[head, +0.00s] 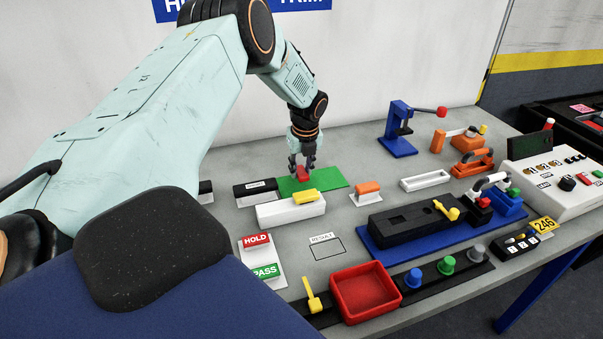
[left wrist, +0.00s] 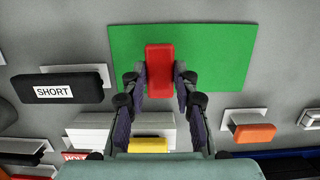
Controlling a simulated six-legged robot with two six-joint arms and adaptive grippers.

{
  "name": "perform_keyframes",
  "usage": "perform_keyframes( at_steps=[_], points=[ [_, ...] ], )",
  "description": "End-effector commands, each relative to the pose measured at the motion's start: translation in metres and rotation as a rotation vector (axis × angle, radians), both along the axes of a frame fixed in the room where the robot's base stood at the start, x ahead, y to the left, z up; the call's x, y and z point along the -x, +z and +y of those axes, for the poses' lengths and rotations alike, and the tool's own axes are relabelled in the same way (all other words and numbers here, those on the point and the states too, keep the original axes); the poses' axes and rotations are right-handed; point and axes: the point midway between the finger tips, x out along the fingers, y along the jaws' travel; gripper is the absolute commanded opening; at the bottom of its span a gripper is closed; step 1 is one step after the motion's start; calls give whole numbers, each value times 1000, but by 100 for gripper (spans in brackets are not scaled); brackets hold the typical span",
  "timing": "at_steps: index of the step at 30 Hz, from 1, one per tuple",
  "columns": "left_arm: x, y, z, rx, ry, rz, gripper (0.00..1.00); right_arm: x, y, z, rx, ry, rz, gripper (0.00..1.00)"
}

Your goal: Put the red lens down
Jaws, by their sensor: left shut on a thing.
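The red lens (left wrist: 160,70) is a small red block between the fingertips of my left gripper (left wrist: 160,80) in the left wrist view. The gripper is shut on it, with a finger at each side. In the head view my left gripper (head: 302,160) points down with the red lens (head: 303,174) at its tips, over the green mat (head: 328,178). The green mat also fills the area behind the lens in the left wrist view (left wrist: 222,55). I cannot tell whether the lens touches the mat. My right gripper is not in view.
A white block with a yellow piece (head: 304,197) stands just in front of the mat. A black block labelled SHORT (left wrist: 68,89) lies to its left. An orange piece (head: 368,187) is to the right. A red tray (head: 365,318) sits at the front edge. The mat's right part is bare.

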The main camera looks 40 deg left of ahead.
Motion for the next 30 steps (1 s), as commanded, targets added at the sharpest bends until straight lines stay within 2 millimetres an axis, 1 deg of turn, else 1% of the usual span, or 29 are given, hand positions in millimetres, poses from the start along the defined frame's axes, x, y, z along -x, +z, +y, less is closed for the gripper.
perform_keyframes(
  at_steps=[1, 3, 11, 15, 16, 24, 30],
  points=[
    [1, -10, 0, -1, 1, 3, 0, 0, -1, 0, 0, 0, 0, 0],
    [0, -17, 0, -1, 1, 3, 0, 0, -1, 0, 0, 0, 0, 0],
    [0, -18, 0, 0, 1, 0, 0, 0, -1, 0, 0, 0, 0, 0],
    [0, -22, 0, 0, 1, 0, 0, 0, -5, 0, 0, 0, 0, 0],
    [0, -22, 0, 0, 1, 0, 29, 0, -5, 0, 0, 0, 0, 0],
    [0, -21, 0, 0, 1, 0, 51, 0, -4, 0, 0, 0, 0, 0],
    [0, -21, 0, 0, 1, 0, 51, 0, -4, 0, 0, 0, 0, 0]
  ],
)
